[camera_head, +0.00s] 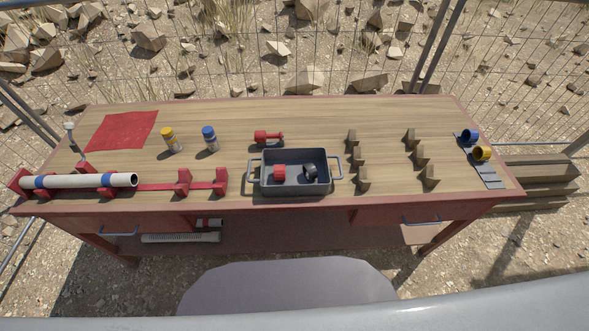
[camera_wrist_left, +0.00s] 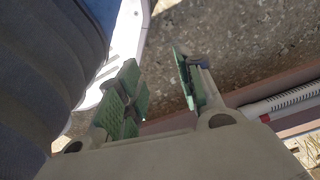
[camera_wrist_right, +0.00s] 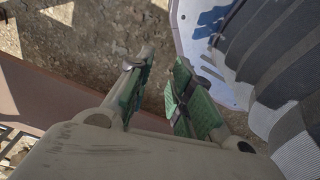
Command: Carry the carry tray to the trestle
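The carry tray (camera_head: 296,186) is a dark grey open box with a handle at each short end, near the front edge of the wooden table, in the head view. A red fitting (camera_head: 279,172) and a black fitting (camera_head: 311,171) lie in it. No trestle can be made out for certain. My left gripper (camera_wrist_left: 160,92) is open and empty in the left wrist view, over gravel. My right gripper (camera_wrist_right: 158,92) is open and empty in the right wrist view, also over gravel. Neither gripper shows in the head view, and neither is at the tray.
A white pipe (camera_head: 105,181) rests on red supports at the left. Two bottles (camera_head: 170,140), a red cloth (camera_head: 122,131), and a red tool (camera_head: 268,137) stand or lie behind. Brown wedge blocks (camera_head: 358,157) and a rack with blue and yellow rings (camera_head: 481,153) are right of the tray.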

